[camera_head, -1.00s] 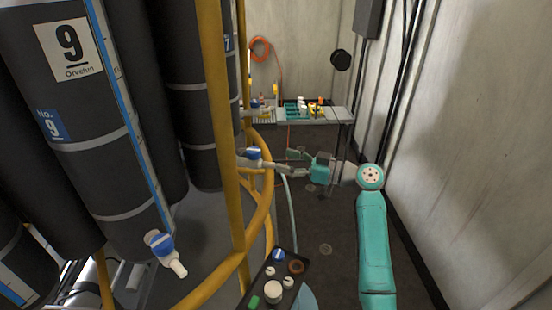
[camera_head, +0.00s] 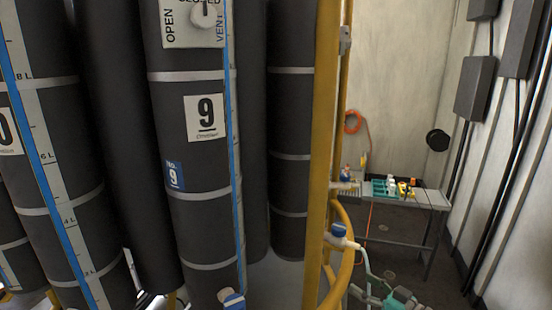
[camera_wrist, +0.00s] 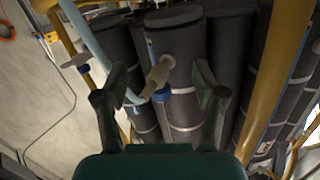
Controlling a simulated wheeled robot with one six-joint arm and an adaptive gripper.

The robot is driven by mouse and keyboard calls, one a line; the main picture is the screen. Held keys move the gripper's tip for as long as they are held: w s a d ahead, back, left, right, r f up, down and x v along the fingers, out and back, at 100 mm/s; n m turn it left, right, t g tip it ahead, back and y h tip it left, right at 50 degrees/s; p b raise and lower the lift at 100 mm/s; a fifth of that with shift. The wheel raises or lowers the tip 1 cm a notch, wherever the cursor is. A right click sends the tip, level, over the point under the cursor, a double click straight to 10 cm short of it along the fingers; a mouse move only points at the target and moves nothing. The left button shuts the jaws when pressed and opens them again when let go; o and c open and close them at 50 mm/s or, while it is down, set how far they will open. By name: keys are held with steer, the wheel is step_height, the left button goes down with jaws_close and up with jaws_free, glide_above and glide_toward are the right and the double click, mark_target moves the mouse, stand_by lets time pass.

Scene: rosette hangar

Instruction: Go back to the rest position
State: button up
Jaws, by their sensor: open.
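My gripper (camera_wrist: 161,82) is open in the wrist view, its two dark fingers spread apart with nothing held. A pale tap with a blue collar (camera_wrist: 158,78) shows between the fingers; I cannot tell how far beyond them it is. In the head view only a little of my teal and grey arm end shows at the bottom right edge, close below a blue-and-white valve (camera_head: 338,232). The rest of my arm is out of that view.
Tall dark tanks, one marked 9 (camera_head: 206,118), fill the left and middle. A yellow rail (camera_head: 322,150) stands beside them. A grey bench (camera_head: 428,198) with small bottles and a teal rack (camera_head: 384,188) stands at the back right. Some dark floor (camera_head: 385,255) is clear.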

steer(key=s+a+f+m+h, duration=0.2)
steer(key=s+f, duration=0.3)
steer(key=f, duration=0.2)
steer(key=s+a+f+m+h, duration=0.2)
steer(key=s+f+m+h, duration=0.1)
steer(key=s+f, duration=0.35)
steer(key=s+a+f+m+h, duration=0.1)
steer(key=s+f+h, duration=0.15)
steer(key=s, duration=0.45)
steer(key=s+f+m+h, duration=0.1)
steer(key=s+f, duration=0.3)
steer(key=s, duration=0.3)
steer(key=s+r+h, duration=0.2)
steer(key=s+r, duration=0.1)
steer(key=s, duration=1.3)
steer(key=s+a+r+n+t, duration=0.1)
steer(key=s+r, duration=1)
steer(key=s, duration=0.1)
steer(key=shift+a+r, duration=0.2)
steer(key=shift+a, duration=0.05)
